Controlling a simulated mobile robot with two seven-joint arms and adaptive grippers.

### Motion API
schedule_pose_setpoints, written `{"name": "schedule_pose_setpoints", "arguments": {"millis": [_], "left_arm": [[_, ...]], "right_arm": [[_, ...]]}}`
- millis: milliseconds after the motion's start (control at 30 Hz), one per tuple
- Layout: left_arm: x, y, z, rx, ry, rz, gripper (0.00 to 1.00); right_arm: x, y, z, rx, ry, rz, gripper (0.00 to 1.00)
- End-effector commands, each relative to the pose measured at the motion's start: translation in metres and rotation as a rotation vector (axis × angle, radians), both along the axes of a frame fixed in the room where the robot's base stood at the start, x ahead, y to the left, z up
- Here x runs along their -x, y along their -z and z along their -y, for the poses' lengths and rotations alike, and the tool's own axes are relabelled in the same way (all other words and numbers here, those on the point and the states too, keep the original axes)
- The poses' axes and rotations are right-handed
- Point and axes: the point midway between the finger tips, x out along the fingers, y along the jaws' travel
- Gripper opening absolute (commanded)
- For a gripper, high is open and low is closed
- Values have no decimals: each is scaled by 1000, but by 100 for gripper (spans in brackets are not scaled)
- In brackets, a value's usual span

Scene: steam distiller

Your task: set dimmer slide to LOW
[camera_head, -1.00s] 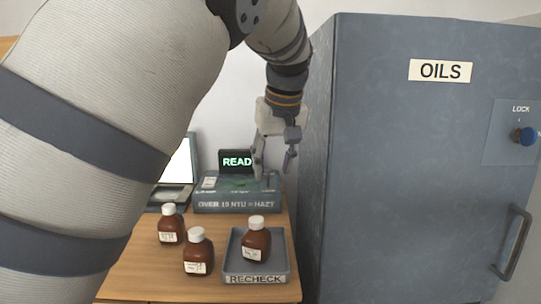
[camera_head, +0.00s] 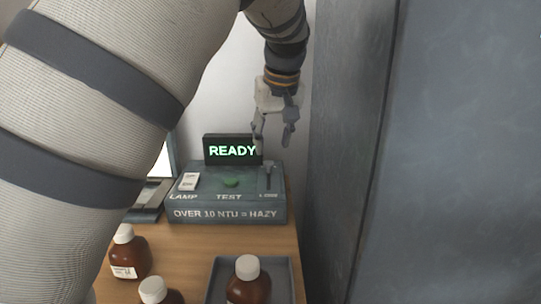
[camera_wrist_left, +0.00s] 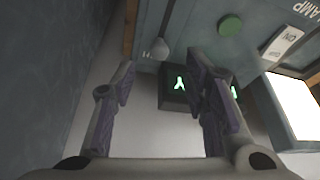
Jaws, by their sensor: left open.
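The dimmer slide (camera_head: 268,178) is at the right end of the top of a blue-grey meter box (camera_head: 228,214), behind which a screen (camera_head: 233,150) reads READY. The label by the slide is too small to read surely. My left gripper (camera_head: 273,146) hangs open and empty above the slide's end of the box, apart from it. In the left wrist view, the open fingers (camera_wrist_left: 160,72) frame a pale rounded knob (camera_wrist_left: 160,48), which looks like the slide's handle, just beyond the fingertips. My right gripper is not in view.
A green TEST button (camera_head: 230,183) and white lamp switch (camera_head: 188,181) sit left of the slide. Brown bottles (camera_head: 128,258) and a grey tray (camera_head: 283,283) stand in front. A blue-grey cabinet (camera_head: 450,150) rises close on the right.

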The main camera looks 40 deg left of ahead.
Motion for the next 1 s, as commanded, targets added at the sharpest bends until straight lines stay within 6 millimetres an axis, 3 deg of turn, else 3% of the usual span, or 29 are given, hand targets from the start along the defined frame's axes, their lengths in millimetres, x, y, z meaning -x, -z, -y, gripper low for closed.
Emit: {"name": "schedule_pose_setpoints", "arguments": {"millis": [100,233,600,800,1000], "left_arm": [[-6,29,-9,1,-1,-7,41],[-11,48,-16,0,0,-4,41],[-13,55,-19,0,0,1,41],[-13,55,-19,-1,1,1,0],[-14,56,-19,0,1,0,0]], "right_arm": [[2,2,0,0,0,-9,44],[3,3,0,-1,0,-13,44],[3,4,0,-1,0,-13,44],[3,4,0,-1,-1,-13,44],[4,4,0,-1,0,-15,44]]}}
